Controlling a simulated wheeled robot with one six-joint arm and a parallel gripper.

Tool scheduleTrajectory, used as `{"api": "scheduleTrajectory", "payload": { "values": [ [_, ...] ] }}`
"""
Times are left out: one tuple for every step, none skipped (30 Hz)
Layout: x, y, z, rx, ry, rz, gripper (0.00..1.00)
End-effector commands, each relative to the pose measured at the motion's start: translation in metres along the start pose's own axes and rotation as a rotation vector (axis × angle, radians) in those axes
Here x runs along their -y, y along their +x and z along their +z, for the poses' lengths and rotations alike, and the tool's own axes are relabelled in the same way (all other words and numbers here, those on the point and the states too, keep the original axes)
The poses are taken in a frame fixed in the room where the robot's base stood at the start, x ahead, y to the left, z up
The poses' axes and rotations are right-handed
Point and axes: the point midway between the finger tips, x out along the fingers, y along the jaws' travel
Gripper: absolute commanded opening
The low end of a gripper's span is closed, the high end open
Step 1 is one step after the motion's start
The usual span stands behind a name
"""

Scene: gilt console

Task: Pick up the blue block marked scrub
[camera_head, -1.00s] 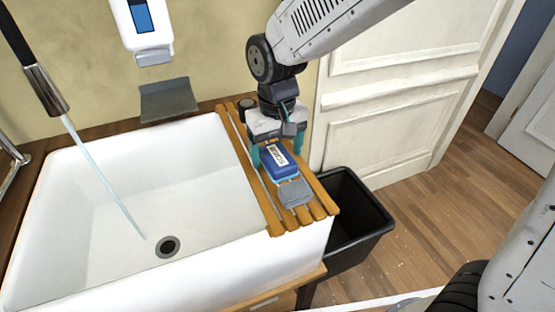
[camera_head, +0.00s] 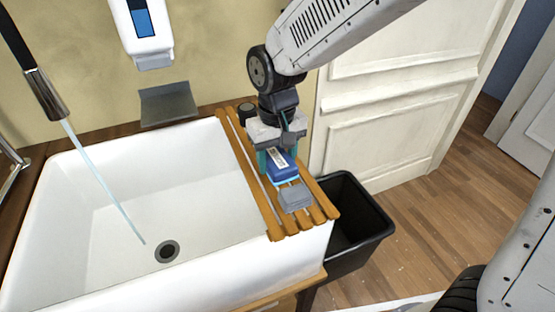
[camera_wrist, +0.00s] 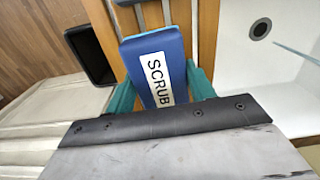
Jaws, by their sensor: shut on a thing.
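The blue block (camera_head: 281,167) has a white label, and in the wrist view the blue block (camera_wrist: 150,52) reads SCRUB. My gripper (camera_head: 277,160) points down over the slatted wooden rack and is shut on the block. In the wrist view the teal fingers of my gripper (camera_wrist: 160,95) lie along the block's two sides. I cannot tell whether the block still touches the slats. Part of the block is hidden under my gripper.
The wooden rack (camera_head: 272,226) spans the right side of the white sink (camera_head: 90,180). A grey block (camera_head: 295,197) lies on the rack in front of the blue block. A black bin (camera_head: 352,225) stands to the right. Water runs from the tap (camera_head: 48,95).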

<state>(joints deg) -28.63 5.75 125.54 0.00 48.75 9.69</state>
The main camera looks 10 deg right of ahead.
Motion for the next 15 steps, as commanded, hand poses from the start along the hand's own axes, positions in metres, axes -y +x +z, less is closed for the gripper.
{"api": "scheduleTrajectory", "payload": {
  "values": [
    [0.0, -0.004, 0.0, -0.002, 0.0, 0.0, 0.28],
    [0.0, -0.007, 0.0, -0.002, 0.0, 0.0, 0.28],
    [0.0, -0.012, -0.001, -0.004, 0.0, -0.001, 0.28],
    [0.0, -0.016, -0.001, -0.004, 0.0, -0.001, 0.28],
    [0.0, -0.021, -0.001, -0.004, 0.0, -0.001, 0.28],
    [0.0, -0.027, -0.001, -0.005, 0.0, -0.001, 0.28],
    [0.0, -0.032, -0.001, -0.004, 0.0, -0.001, 0.28],
    [0.002, -0.033, 0.005, -0.002, -0.002, 0.0, 0.28],
    [0.005, -0.033, 0.014, -0.002, -0.004, 0.0, 0.28],
    [0.007, -0.033, 0.02, -0.001, -0.004, 0.0, 0.28],
    [0.009, -0.034, 0.027, -0.003, -0.003, -0.001, 0.28],
    [0.012, -0.035, 0.036, -0.002, -0.005, 0.0, 0.28],
    [0.015, -0.036, 0.042, -0.003, -0.005, -0.001, 0.28],
    [0.016, -0.036, 0.049, -0.002, -0.004, 0.0, 0.28],
    [0.019, -0.037, 0.058, -0.003, -0.005, -0.001, 0.28]
  ]
}}
